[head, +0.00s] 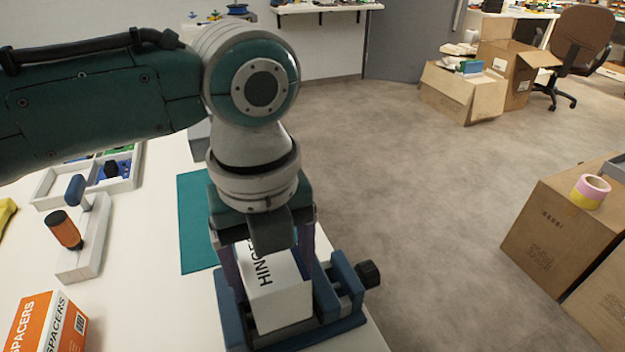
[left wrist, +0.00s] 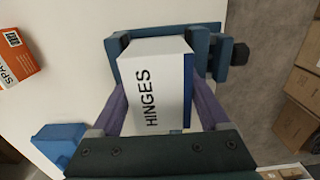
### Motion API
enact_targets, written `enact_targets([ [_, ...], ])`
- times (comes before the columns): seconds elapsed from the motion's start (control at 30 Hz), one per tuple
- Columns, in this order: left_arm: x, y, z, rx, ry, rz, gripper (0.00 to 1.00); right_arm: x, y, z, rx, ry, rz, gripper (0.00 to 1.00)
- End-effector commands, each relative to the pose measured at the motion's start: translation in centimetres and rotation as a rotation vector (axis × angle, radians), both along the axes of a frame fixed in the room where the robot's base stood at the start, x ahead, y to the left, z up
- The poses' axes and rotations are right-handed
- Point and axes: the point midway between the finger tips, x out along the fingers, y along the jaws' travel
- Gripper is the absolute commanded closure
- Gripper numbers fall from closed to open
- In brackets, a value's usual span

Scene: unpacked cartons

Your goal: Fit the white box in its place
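The white box (head: 275,297), marked HINGES, sits between the jaws of a blue vise (head: 326,296) near the table's right edge. My left gripper (head: 268,262) is over it, pointing down, with a purple finger at each side of the box. In the left wrist view the white box (left wrist: 157,90) fills the space between the fingertips, which look to touch its sides, and the vise (left wrist: 207,45) lies around it. The box's underside is hidden, so I cannot tell whether it rests on the vise's base. My right gripper is not in view.
An orange SPACERS box (head: 45,322) and a white stand with an orange-handled piece (head: 64,230) are on the table to the left. A teal mat (head: 195,222) lies behind the vise. The floor right of the table is clear up to cardboard cartons (head: 560,235).

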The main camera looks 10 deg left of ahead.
Motion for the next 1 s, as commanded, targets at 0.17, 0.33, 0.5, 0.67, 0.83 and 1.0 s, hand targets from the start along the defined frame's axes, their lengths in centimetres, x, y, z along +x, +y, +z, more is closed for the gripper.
enact_targets([
  [0.17,0.0,0.1,0.0,0.002,0.001,0.0,0.0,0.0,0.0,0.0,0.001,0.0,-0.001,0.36],
  [0.33,-0.1,0.1,0.0,0.002,0.003,0.0,0.0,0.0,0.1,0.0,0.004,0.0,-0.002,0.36],
  [0.5,-0.1,0.1,0.0,0.002,0.003,0.0,0.0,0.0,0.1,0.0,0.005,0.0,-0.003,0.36],
  [0.67,0.0,0.1,0.9,0.001,0.001,0.0,0.0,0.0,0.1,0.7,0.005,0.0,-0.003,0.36],
  [0.83,0.0,0.0,3.9,0.001,0.001,-0.001,0.0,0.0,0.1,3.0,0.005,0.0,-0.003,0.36],
  [1.0,-0.1,0.1,6.9,0.002,0.003,0.0,0.0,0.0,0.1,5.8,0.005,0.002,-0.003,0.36],
])
